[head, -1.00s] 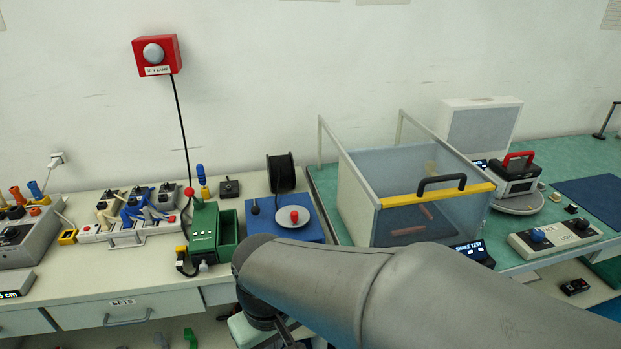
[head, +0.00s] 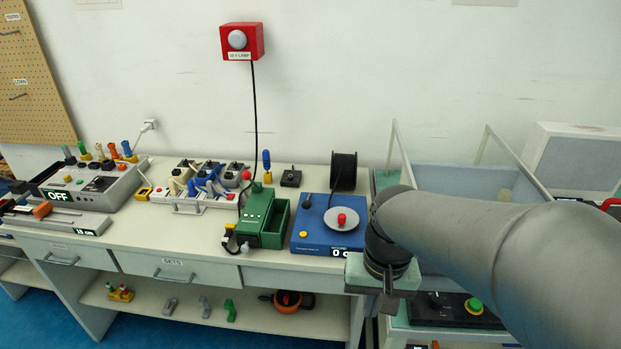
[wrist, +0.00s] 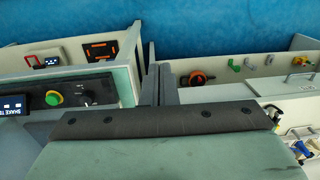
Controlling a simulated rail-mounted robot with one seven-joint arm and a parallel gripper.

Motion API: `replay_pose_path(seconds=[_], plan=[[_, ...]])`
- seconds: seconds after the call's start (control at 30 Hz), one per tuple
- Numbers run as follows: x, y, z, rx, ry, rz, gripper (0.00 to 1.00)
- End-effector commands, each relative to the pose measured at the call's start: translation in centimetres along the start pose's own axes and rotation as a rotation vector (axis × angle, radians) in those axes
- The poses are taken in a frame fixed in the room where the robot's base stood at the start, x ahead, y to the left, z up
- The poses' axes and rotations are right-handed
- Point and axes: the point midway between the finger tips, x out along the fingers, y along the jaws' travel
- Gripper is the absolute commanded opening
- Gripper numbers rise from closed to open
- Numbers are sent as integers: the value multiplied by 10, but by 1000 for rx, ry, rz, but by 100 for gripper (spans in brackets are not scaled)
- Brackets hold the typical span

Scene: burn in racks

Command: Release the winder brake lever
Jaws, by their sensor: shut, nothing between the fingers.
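The winder is a blue box (head: 318,238) on the pale bench in the head view. It carries a white disc (head: 335,224) with a red knob, a yellow button and a display. A black spool (head: 343,170) stands behind it. A short dark lever with a round head (head: 307,201) stands at its back left; I cannot tell whether this is the brake lever. My gripper (head: 388,303) is right of and in front of the winder, apart from it, pointing down by the bench's front edge. In the wrist view its fingers (wrist: 161,84) are shut and empty.
A green box (head: 262,222) stands just left of the winder. A clear-walled enclosure (head: 460,182) is to the right, behind my arm. A dark panel with a green knob (head: 458,310) lies low right. Several small items sit on the shelf (head: 190,310) below. Blue floor is clear.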

Motion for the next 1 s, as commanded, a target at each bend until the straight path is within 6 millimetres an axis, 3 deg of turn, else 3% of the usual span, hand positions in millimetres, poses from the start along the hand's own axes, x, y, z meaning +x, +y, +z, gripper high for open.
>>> replay_pose_path(seconds=[0.1,0.3,0.43,0.6,0.7,0.8,1.0], plan=[[-34,-23,-75,217,-51,-50,0],[-58,-58,-202,613,-174,-147,0],[-55,-72,-276,853,-276,-204,0],[-32,-79,-354,1143,-436,-259,0],[-12,-76,-386,1297,-540,-279,0],[9,-70,-406,1428,-639,-289,0],[40,-57,-419,1593,-780,-286,0]])
